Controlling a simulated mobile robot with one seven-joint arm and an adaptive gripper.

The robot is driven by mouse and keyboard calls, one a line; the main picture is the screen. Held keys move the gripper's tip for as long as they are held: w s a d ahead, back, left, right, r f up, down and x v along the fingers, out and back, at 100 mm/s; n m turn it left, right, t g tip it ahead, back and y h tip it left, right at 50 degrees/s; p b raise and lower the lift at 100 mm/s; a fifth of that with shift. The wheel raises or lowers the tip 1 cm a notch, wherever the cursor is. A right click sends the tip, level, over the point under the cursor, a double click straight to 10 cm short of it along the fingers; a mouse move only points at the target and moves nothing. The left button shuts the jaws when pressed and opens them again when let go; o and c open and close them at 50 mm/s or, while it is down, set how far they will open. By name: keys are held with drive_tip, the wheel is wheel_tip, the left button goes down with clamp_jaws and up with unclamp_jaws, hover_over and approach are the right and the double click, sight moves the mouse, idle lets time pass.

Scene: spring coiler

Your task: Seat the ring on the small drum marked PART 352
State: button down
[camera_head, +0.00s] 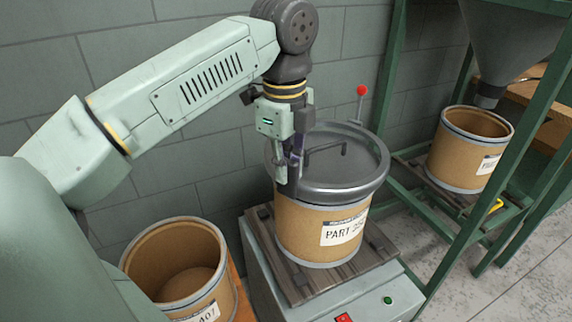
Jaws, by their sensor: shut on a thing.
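The small drum (305,233) is brown with a white label whose visible text starts PART 35; the last digit is hard to read. It stands upright on a slatted wooden pallet. A grey lid (350,168) with a bar handle covers its top. A dark grey ring (335,197) lies around the lid at the drum's top edge. I cannot tell whether it is fully down all around. My gripper (288,178) points down at the ring's left side and is shut on the ring. The fingers hide that part of the rim.
An open drum (178,245) stands at the lower left, close to my arm. Another open drum (470,150) stands under a hopper (515,35) in a green frame at the right. A red-knobbed lever (361,91) rises behind the lid. The pallet (270,245) rests on a pale green machine base.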

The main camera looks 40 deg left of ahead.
drive_tip(key=shift+f+b, duration=1.1)
idle(0.6)
idle(0.4)
drive_tip(key=c, duration=1.5)
unclamp_jaws()
drive_tip(key=shift+c, duration=0.2)
drive_tip(key=o, duration=0.6)
drive_tip(key=shift+r, duration=0.1)
